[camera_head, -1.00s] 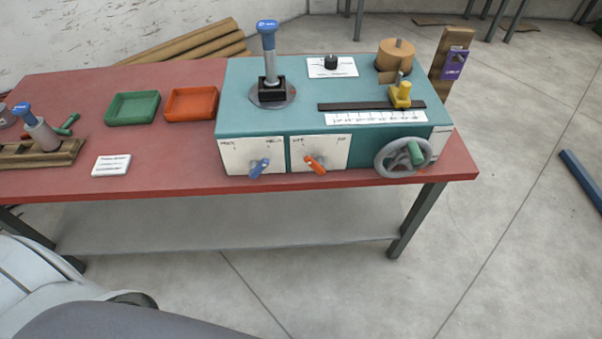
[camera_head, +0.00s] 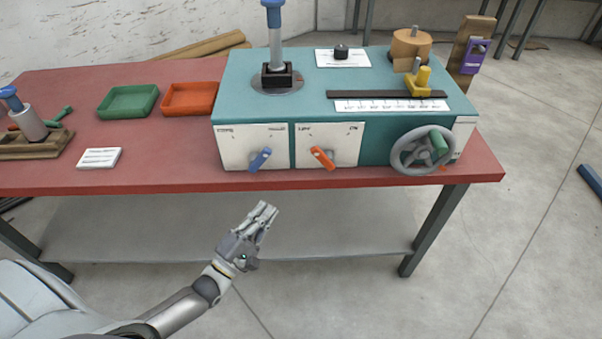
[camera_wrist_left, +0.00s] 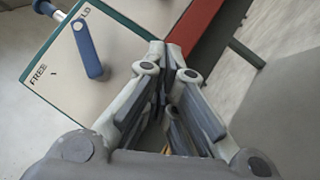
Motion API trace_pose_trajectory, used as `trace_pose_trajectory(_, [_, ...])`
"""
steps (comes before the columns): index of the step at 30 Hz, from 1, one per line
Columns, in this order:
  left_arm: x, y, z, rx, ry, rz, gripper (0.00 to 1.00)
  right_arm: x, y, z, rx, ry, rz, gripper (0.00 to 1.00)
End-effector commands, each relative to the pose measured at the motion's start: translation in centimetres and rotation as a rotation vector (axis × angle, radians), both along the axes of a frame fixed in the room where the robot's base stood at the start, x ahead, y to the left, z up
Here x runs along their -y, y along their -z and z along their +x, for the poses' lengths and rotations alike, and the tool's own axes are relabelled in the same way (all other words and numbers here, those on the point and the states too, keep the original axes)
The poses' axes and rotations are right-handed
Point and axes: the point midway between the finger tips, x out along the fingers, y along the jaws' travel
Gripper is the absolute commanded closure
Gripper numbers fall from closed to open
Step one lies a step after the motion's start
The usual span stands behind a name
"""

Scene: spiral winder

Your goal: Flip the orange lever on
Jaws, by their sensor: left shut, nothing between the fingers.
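The orange lever (camera_head: 322,157) is on a white front panel (camera_head: 345,146) of the teal machine, tilted with its upper end to the left, toward the "OFF" side of the panel. My left gripper (camera_head: 266,211) is in front of the table, below and to the left of the orange lever and apart from it. It is shut and empty. In the left wrist view its fingers (camera_wrist_left: 165,75) are together, with the blue lever (camera_wrist_left: 88,50) on its panel to their left. The orange lever is not in the wrist view. My right gripper is not in view.
The blue lever (camera_head: 260,159) sits left of the orange one. A grey handwheel (camera_head: 398,160) with a green handle is to the right. The red table's front edge (camera_head: 150,187) runs below the panels. Green (camera_head: 106,108) and orange (camera_head: 168,108) trays stand left of the machine.

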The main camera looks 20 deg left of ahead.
Motion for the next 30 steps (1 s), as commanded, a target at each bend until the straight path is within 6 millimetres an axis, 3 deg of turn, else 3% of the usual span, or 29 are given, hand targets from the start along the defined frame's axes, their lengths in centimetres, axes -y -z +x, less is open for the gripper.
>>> trace_pose_trajectory(6, [0.2,-2.8,-0.3,0.072,0.064,-0.151,1.0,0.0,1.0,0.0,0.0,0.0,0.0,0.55])
trace_pose_trajectory(20, [0.3,-3.4,0.2,0.076,0.068,-0.163,1.0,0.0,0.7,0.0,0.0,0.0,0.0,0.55])
trace_pose_trajectory(30, [1.8,-6.1,5.5,0.08,0.067,-0.163,1.0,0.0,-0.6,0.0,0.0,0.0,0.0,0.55])
